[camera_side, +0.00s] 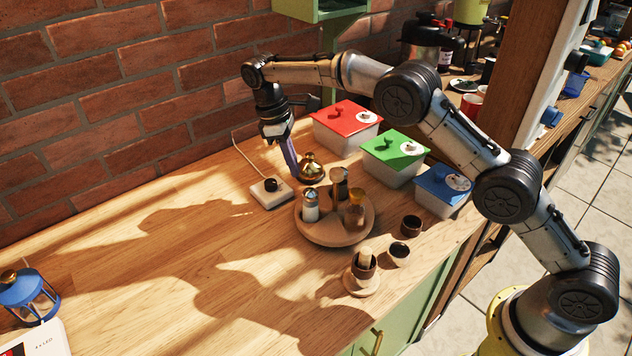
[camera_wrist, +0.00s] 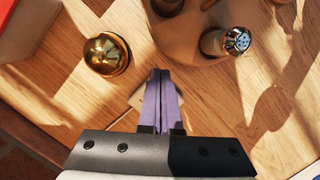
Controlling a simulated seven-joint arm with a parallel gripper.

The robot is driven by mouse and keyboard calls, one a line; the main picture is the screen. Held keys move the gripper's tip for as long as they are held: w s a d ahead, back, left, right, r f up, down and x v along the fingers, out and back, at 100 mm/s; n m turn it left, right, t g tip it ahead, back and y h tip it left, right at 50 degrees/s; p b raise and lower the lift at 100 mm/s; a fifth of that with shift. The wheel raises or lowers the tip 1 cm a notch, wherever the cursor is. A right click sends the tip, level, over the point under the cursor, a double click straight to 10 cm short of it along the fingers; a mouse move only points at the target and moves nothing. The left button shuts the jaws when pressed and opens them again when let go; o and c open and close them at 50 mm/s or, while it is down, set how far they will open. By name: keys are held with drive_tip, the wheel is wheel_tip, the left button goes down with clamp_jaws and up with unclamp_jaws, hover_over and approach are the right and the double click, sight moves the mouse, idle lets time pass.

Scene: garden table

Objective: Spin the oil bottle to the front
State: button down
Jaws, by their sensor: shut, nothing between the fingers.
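A round wooden turntable (camera_side: 331,238) stands on the counter, and part of it shows at the top of the wrist view (camera_wrist: 195,40). On it are a salt shaker (camera_side: 311,207) at the left, a tall dark bottle or mill (camera_side: 339,186) at the back and a small amber glass bottle (camera_side: 355,210) at the right. I cannot tell for sure which is the oil bottle; the amber one looks most like it. The shaker also shows in the wrist view (camera_wrist: 226,42). My gripper (camera_side: 293,176) is shut and empty, its purple fingers pointing down behind the turntable, apart from it.
A brass bell (camera_side: 310,168) stands close beside my fingers. A white block with a dark knob (camera_side: 270,189) lies to the left. Red (camera_side: 346,128), green (camera_side: 396,160) and blue (camera_side: 442,190) lidded boxes stand behind and right. Small cups stand in front right.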

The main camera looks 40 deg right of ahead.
sight(327, 192)
drive_tip(key=x, duration=0.5)
drive_tip(key=shift+d, duration=0.1)
drive_tip(key=shift+s+d+r, duration=0.1)
drive_tip(key=shift+s+d, duration=0.5)
drive_tip(key=shift+s, duration=0.15)
drive_tip(key=shift+s+d, duration=0.6)
drive_tip(key=shift+s, duration=0.1)
drive_tip(key=shift+s+d+m, duration=0.45)
drive_tip(key=shift+d+m, duration=0.3)
drive_tip(key=shift+m, duration=0.05)
